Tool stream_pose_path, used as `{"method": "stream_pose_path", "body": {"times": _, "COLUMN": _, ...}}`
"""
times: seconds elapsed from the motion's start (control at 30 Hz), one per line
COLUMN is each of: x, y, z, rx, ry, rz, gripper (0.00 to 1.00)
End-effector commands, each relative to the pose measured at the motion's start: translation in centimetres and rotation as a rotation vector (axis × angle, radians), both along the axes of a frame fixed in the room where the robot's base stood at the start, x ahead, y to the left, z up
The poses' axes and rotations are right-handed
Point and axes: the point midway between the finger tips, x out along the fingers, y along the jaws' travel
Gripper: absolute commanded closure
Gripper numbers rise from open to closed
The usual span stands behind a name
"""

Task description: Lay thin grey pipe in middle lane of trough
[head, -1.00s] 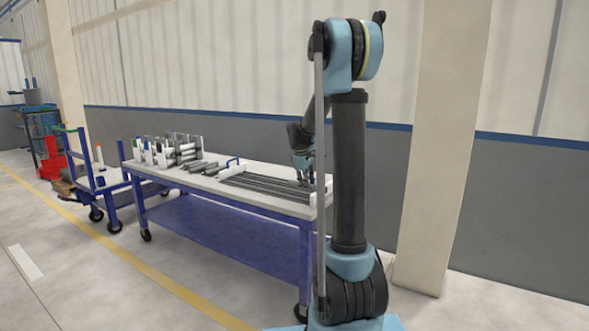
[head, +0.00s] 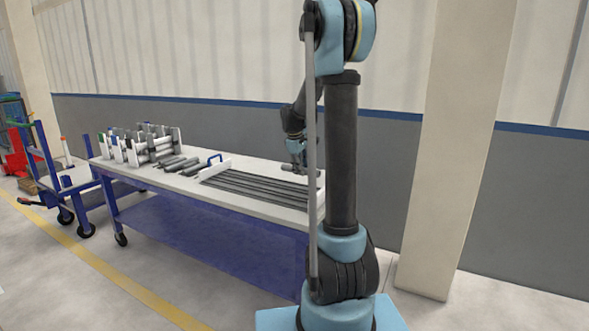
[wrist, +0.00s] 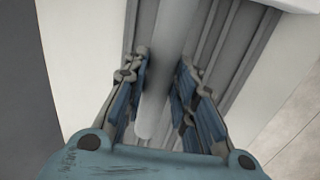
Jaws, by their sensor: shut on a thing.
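The thin grey pipe (wrist: 172,25) runs between the two fingers of my gripper (wrist: 165,60) in the wrist view. The gripper is shut on it near the pipe's near end. The pipe lines up with the long dark grey lanes of the trough (wrist: 232,45) beneath; I cannot tell which lane it is over or whether it touches. In the head view the trough (head: 262,188) lies on the table's right part, and my gripper (head: 298,167) is at its far right end. The held pipe is not clear there, and my arm hides part of the trough's right end.
The table (head: 150,178) has a rack (head: 150,146) with pipes at its left end. Several short grey pipes (head: 182,163) and a blue handle (head: 214,158) lie between rack and trough. A blue cart (head: 62,180) stands further left. A pillar (head: 450,150) is at right.

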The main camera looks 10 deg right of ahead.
Motion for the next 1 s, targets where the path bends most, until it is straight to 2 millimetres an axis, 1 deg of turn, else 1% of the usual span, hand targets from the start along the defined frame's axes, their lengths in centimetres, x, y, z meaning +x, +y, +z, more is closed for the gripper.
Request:
{"method": "stream_pose_path", "body": {"times": 0.1, "x": 0.0, "y": 1.6, "z": 0.0, "rx": 0.000, "ry": 0.000, "rz": 0.020, "gripper": 0.98}}
{"method": "stream_pose_path", "body": {"times": 0.2, "x": 0.0, "y": 2.4, "z": 0.0, "rx": 0.000, "ry": 0.000, "rz": 0.029, "gripper": 0.98}}
{"method": "stream_pose_path", "body": {"times": 0.47, "x": 0.0, "y": 3.2, "z": -0.5, "rx": 0.000, "ry": 0.000, "rz": 0.038, "gripper": 0.98}}
{"method": "stream_pose_path", "body": {"times": 0.57, "x": 0.1, "y": 3.3, "z": -1.1, "rx": 0.001, "ry": 0.000, "rz": 0.039, "gripper": 0.98}}
{"method": "stream_pose_path", "body": {"times": 1.0, "x": 0.1, "y": 3.3, "z": -5.4, "rx": 0.001, "ry": 0.000, "rz": 0.039, "gripper": 0.98}}
